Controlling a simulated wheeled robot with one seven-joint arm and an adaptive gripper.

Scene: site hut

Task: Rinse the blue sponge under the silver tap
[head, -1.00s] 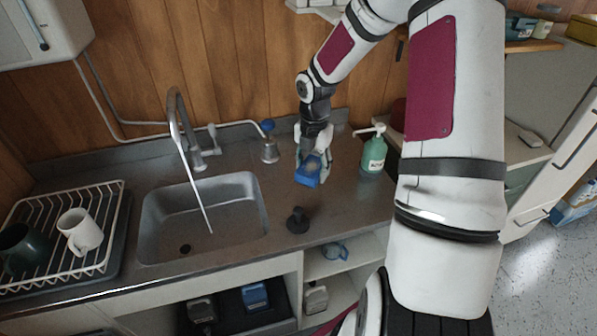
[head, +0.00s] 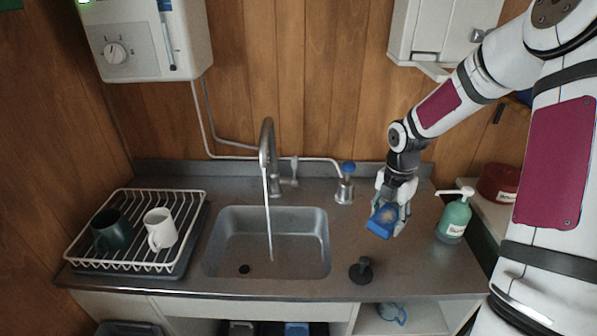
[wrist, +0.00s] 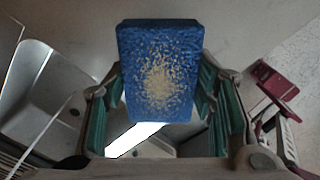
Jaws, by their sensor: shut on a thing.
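The blue sponge (head: 382,221) is held in my gripper (head: 393,205) above the counter, to the right of the sink. In the wrist view the sponge (wrist: 160,70) sits between both fingers, with a tan, speckled patch on its face. The silver tap (head: 267,150) arches over the sink (head: 225,240), and a thin stream of water (head: 268,220) runs from it into the basin. The sponge is apart from the stream.
A black plunger-like stopper (head: 361,270) stands on the counter right of the sink. A green pump bottle (head: 454,220) is at the right. A blue-topped fitting (head: 346,183) stands behind. A dish rack (head: 135,266) with a dark mug (head: 112,231) and white mug (head: 160,228) is left.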

